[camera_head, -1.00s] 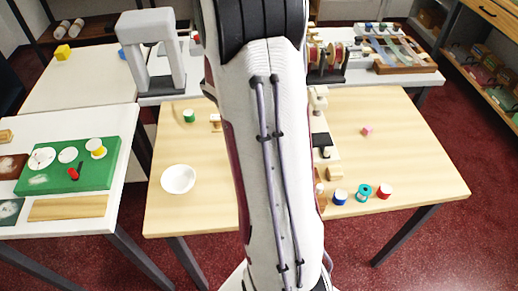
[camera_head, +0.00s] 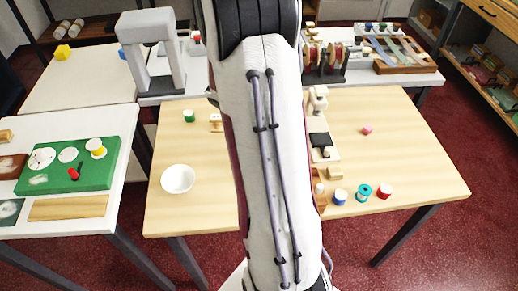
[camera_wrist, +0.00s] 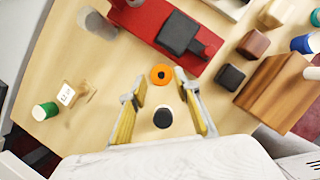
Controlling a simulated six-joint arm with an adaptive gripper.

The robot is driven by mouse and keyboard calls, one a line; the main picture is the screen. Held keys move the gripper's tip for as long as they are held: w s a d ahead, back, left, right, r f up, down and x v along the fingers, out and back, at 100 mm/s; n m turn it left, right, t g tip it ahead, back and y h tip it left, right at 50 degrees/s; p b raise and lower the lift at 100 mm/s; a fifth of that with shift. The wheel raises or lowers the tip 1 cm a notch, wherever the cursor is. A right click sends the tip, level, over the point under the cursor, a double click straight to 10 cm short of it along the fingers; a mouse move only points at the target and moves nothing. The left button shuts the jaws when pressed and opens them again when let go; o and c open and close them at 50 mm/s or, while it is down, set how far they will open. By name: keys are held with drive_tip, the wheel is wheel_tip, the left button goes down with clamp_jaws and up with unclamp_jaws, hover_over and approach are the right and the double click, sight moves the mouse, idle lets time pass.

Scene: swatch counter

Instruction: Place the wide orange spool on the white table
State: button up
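An orange spool (camera_wrist: 161,75) with a dark centre lies on the wooden table (camera_wrist: 60,60) in the wrist view, just beyond my fingertips. My gripper (camera_wrist: 160,92) is open, with its two yellowish fingers apart. A pale round thing with a dark oval top (camera_wrist: 163,117) shows between the fingers; I cannot tell whether they touch it. In the head view my arm hides the gripper and the orange spool. The white table (camera_head: 70,118) stands at the left in the head view.
The white table carries a green board (camera_head: 100,177) with spools and discs. A white bowl (camera_head: 178,179), a green spool (camera_head: 189,116) and several spools at the front right stand on the wooden table. A red base (camera_wrist: 150,20) with a dark pad lies near the orange spool.

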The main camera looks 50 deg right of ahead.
idle(0.3)
drive_tip(key=shift+a+x, duration=0.15)
drive_tip(key=shift+x, duration=0.6)
drive_tip(key=shift+a+x, duration=0.1)
drive_tip(key=shift+x, duration=1.8)
drive_tip(key=shift+s, duration=0.1)
drive_tip(key=c, duration=0.7)
drive_tip(key=shift+o, duration=0.2)
